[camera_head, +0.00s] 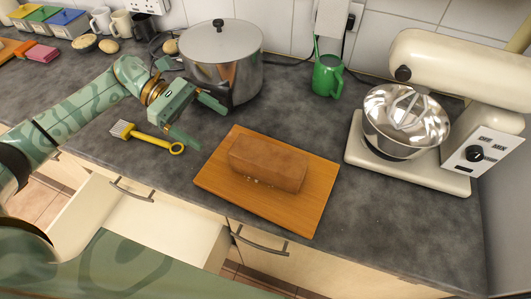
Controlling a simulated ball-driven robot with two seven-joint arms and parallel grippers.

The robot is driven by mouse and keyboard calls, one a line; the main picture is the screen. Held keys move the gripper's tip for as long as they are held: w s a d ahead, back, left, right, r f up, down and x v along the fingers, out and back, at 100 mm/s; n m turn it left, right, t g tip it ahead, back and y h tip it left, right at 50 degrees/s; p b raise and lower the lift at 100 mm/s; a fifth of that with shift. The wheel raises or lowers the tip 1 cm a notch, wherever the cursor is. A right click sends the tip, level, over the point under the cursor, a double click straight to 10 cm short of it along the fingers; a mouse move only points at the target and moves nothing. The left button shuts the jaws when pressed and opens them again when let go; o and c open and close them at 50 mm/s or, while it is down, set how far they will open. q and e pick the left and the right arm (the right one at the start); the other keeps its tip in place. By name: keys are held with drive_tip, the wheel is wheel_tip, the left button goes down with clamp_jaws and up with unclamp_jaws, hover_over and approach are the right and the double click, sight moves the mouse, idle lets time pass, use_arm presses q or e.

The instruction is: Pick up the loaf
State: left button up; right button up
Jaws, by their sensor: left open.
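The loaf (267,162) is a brown rectangular block lying on a wooden cutting board (310,205) on the dark grey counter. My left gripper (206,121) comes in from the left, above the counter and to the left of the loaf. Its green fingers are spread apart with nothing between them. It is apart from the loaf, with the upper finger in front of the pot. My right gripper is not in view.
A steel pot (222,62) stands behind my left gripper. A yellow-handled brush (148,138) lies left of the board. A green mug (327,77) stands at the back, and a cream stand mixer (440,70) with a steel bowl stands at right. A drawer front is open below.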

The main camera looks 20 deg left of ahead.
sight(253, 149)
use_arm(q)
drive_tip(key=p+x, duration=0.1)
drive_tip(key=x, duration=0.5)
drive_tip(key=shift+d+f, duration=0.1)
drive_tip(key=shift+d, duration=0.3)
drive_tip(key=shift+d+f, duration=0.1)
drive_tip(key=shift+d, duration=0.15)
drive_tip(key=x, duration=0.1)
drive_tip(key=p+x, duration=0.1)
drive_tip(key=x, duration=0.2)
drive_tip(key=shift+w+d+p, duration=0.1)
drive_tip(key=shift+d+p, duration=0.2)
drive_tip(key=shift+d, duration=0.4)
drive_tip(key=c, duration=1.3)
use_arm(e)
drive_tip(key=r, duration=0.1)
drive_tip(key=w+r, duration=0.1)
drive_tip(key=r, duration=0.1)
